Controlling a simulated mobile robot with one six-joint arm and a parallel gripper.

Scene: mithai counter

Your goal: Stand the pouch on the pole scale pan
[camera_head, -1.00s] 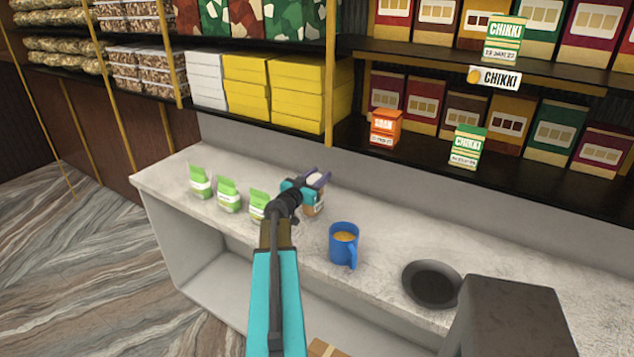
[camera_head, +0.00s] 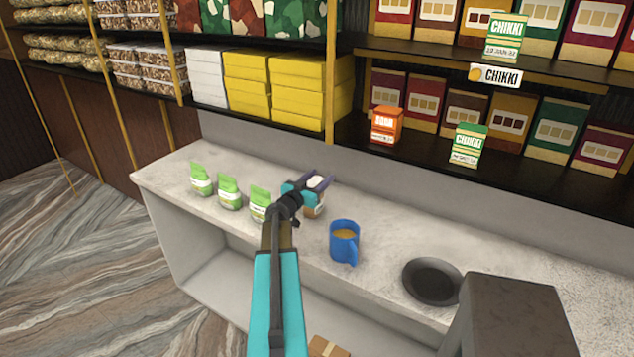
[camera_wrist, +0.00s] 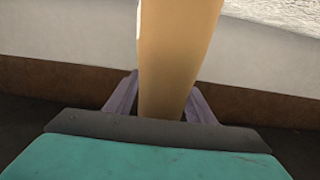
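The pouch (camera_head: 312,211), brown with a pale top and label, is at the counter's back, right of the green pouches. My gripper (camera_head: 319,183) is around its upper part from above. In the wrist view the pouch (camera_wrist: 172,60) fills the space between the two purple fingers, which appear to touch both sides. I cannot tell whether its base touches the counter. A dark round pan (camera_head: 432,282) lies on the counter at the right, apart from the pouch. It looks empty. No pole is clearly visible.
Green pouches (camera_head: 230,194) stand in a row left of my gripper. A blue mug (camera_head: 344,242) with brown contents stands between the pouch and the pan. A dark grey block (camera_head: 510,318) hides the right foreground. Stocked shelves (camera_head: 440,155) rise behind the counter (camera_head: 385,240).

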